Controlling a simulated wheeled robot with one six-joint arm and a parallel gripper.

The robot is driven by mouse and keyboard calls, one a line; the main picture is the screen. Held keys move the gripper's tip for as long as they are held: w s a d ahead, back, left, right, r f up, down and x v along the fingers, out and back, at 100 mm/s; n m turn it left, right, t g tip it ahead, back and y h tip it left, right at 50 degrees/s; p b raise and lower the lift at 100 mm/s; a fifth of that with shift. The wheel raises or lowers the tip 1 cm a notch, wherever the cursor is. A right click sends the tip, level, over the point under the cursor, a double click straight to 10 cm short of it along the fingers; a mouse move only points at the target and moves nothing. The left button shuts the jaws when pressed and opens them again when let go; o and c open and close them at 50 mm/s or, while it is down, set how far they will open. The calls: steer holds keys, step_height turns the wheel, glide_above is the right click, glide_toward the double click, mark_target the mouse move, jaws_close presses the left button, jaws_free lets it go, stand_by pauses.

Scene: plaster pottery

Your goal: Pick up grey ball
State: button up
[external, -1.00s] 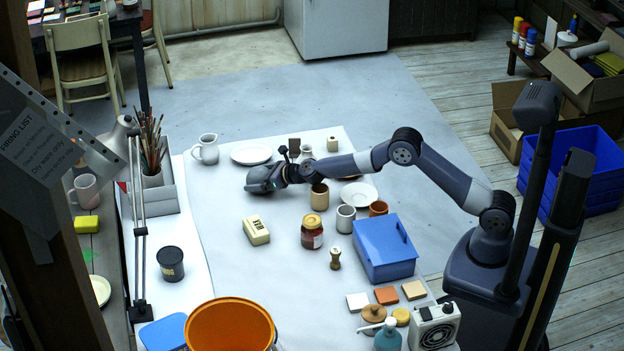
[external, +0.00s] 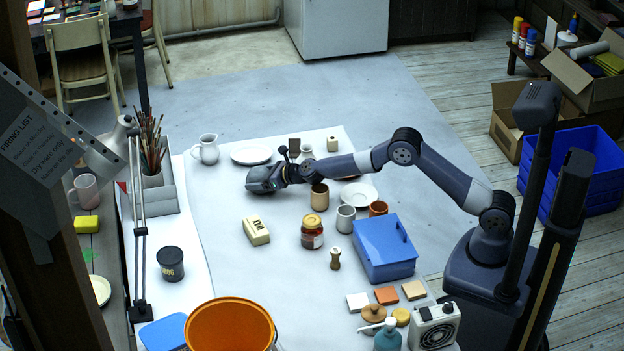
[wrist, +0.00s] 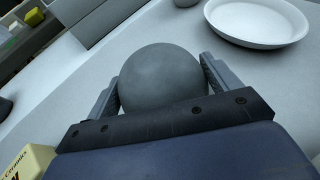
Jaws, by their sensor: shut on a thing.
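The grey ball (wrist: 162,78) shows large in the wrist view, smooth and dark grey, between the two fingers. My gripper (wrist: 160,85) is shut on it, with one finger against each side. In the external view my gripper (external: 254,186) is low over the white table, in front of a white plate. The ball is hard to tell from the gripper head there. Whether the ball touches the table cannot be told.
A white plate (external: 251,155) and a jug (external: 206,149) stand behind the gripper. A tan cup (external: 319,203) stands to its right. A cream block (external: 256,231) lies in front, with a red-brown jar (external: 312,238) and a blue box (external: 385,262) further right.

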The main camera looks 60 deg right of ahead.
steer(key=shift+r+p, duration=4.6)
steer(key=shift+r, duration=0.55)
